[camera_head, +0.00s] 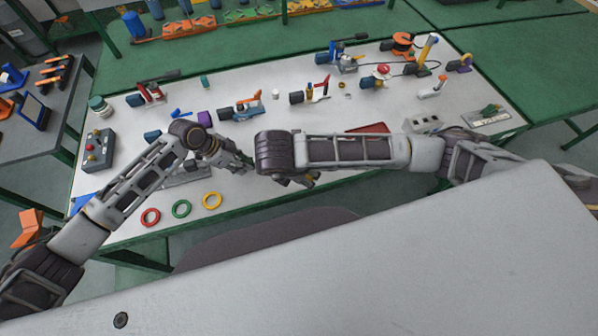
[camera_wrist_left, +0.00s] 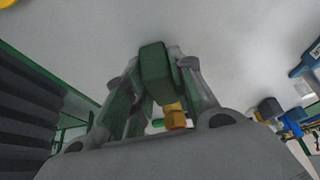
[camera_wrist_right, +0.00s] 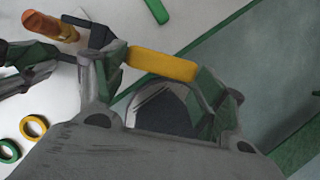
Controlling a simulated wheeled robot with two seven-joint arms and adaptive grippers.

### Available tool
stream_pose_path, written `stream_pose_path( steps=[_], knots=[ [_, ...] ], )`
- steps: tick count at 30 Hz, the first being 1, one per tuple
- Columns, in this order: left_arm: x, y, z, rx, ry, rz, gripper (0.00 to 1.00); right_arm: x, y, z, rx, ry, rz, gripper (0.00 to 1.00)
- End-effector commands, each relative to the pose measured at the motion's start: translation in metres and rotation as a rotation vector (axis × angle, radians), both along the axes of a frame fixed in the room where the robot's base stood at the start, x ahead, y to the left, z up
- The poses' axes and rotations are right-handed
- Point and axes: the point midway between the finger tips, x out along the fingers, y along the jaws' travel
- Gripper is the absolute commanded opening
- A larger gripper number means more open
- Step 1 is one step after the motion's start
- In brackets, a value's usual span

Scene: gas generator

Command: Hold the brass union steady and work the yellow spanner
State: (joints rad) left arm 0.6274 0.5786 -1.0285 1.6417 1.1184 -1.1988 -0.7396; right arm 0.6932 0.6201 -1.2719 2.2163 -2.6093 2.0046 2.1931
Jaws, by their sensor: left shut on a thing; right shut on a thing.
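The spanner is mostly hidden in the head view.
Red (camera_head: 151,217), green (camera_head: 181,208) and yellow (camera_head: 212,200) rings lie near the table's front edge. A grey control box (camera_head: 97,150) stands at the left. Several valves and tools fill the back, with a red tray (camera_head: 368,128) behind my right arm.

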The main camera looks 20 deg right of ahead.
Motion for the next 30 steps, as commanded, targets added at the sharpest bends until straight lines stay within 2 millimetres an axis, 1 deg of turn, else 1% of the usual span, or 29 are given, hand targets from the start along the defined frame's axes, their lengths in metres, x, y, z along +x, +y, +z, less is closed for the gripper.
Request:
stream_pose_path(
  steps=[2,3,9,22,26,30],
  knots=[
    [0.000,0.000,0.000,0.000,0.000,0.000,0.00,0.000,0.000,0.000,0.000,0.000,0.000,0.42],
    [0.000,0.000,0.000,0.000,0.000,0.000,0.26,0.000,0.000,0.000,0.000,0.000,0.000,0.42],
    [0.000,0.000,0.000,0.000,0.000,0.000,0.50,0.000,0.000,0.000,0.000,0.000,0.000,0.42],
    [0.000,0.001,0.003,0.000,-0.001,0.000,0.50,0.000,0.000,0.000,0.000,0.000,0.000,0.42],
    [0.001,0.005,0.010,-0.001,-0.002,0.000,0.50,0.000,0.000,0.000,0.000,0.000,0.000,0.42],
    [0.001,0.011,0.023,0.000,-0.003,0.000,0.50,0.000,0.000,0.000,0.000,0.000,0.000,0.42]
  ],
)
